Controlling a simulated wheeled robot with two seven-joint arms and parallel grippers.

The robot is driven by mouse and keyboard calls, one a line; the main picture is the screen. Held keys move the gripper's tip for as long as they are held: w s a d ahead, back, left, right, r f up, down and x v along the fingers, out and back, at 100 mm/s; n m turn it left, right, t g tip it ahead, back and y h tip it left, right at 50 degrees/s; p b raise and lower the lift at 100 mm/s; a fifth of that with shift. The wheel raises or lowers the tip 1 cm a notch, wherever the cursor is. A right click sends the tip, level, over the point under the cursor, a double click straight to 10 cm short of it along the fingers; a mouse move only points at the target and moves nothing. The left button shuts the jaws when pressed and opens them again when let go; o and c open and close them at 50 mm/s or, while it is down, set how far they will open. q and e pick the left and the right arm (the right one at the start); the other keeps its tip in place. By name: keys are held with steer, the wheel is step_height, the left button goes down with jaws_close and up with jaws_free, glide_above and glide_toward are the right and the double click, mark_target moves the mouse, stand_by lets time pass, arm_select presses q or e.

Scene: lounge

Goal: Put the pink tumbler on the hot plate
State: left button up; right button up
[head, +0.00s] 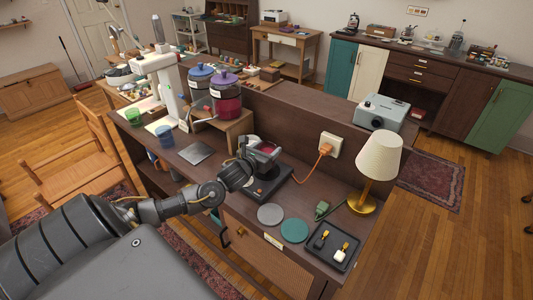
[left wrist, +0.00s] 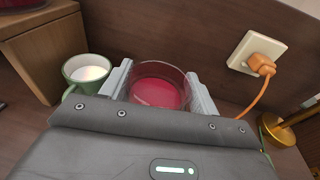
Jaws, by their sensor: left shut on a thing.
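My left gripper (head: 262,154) is shut on the pink tumbler (head: 267,147), a clear glass with pink inside. In the left wrist view the pink tumbler (left wrist: 158,92) stands upright between the two pale fingers of my left gripper (left wrist: 160,90). The hot plate (head: 276,189) is a dark flat unit on the wooden counter. The tumbler and gripper are over its far part. I cannot tell whether the tumbler's base touches the plate, as the gripper hides it. The hot plate does not show clearly in the left wrist view. My right gripper is not in view.
A green mug (left wrist: 86,70) with white contents stands left of the gripper. An orange plug (head: 325,149) sits in the wall socket. A lamp (head: 378,170), two round coasters (head: 294,230) and a black tray (head: 333,262) occupy the right. A grey square plate (head: 196,153) lies left.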

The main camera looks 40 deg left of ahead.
arm_select(q)
steer(key=shift+f+p, duration=0.3)
steer(key=shift+f, duration=0.75)
steer(key=shift+f, duration=0.15)
steer(key=o, duration=1.6)
